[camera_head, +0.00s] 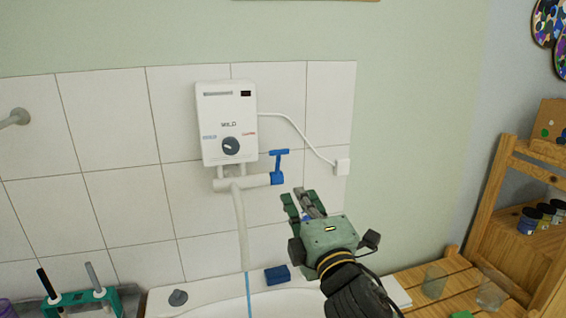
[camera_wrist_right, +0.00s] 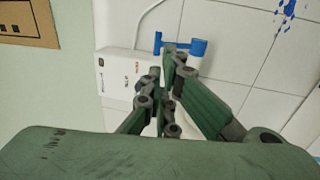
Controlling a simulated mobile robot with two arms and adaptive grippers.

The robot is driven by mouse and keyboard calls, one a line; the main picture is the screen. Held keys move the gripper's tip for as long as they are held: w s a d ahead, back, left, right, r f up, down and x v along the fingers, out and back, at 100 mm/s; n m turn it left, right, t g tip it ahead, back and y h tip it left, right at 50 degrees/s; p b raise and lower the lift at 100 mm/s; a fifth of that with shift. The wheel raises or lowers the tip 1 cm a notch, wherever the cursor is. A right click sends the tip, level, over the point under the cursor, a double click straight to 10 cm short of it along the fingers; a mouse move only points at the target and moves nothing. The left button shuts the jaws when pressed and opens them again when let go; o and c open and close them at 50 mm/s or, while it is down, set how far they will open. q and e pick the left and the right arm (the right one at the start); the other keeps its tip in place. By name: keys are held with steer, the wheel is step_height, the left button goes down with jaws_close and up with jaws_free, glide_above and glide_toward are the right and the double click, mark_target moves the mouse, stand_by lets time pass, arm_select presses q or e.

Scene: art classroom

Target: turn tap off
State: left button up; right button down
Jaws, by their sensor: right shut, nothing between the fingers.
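A white wall water heater (camera_head: 226,122) has a dark dial, with a pale pipe and spout (camera_head: 241,222) below it. A blue tap handle (camera_head: 281,160) sits at the pipe's right end, its T-shaped bar raised. A thin blue stream (camera_head: 248,286) runs from the spout's lower end to the white basin (camera_head: 215,304). My right gripper (camera_head: 302,203) is shut and empty, below and right of the handle, apart from it in the head view. In the right wrist view the handle (camera_wrist_right: 186,46) shows just beyond the fingertips (camera_wrist_right: 173,58); contact cannot be told. My left gripper is out of view.
A blue block (camera_head: 277,274) and a grey knob-like piece (camera_head: 178,297) are on the basin's rim. A green rack (camera_head: 77,299) stands at the lower left. A wooden table (camera_head: 412,284) with glasses and a wooden shelf (camera_head: 505,190) are at the right.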

mark_target(280, 155)
steer(key=p+x, duration=0.4)
steer(key=x, duration=0.8)
steer(key=shift+w+r, duration=0.1)
steer(key=shift+w, duration=0.1)
steer(key=shift+w+a, duration=0.25)
steer(key=shift+w, duration=0.45)
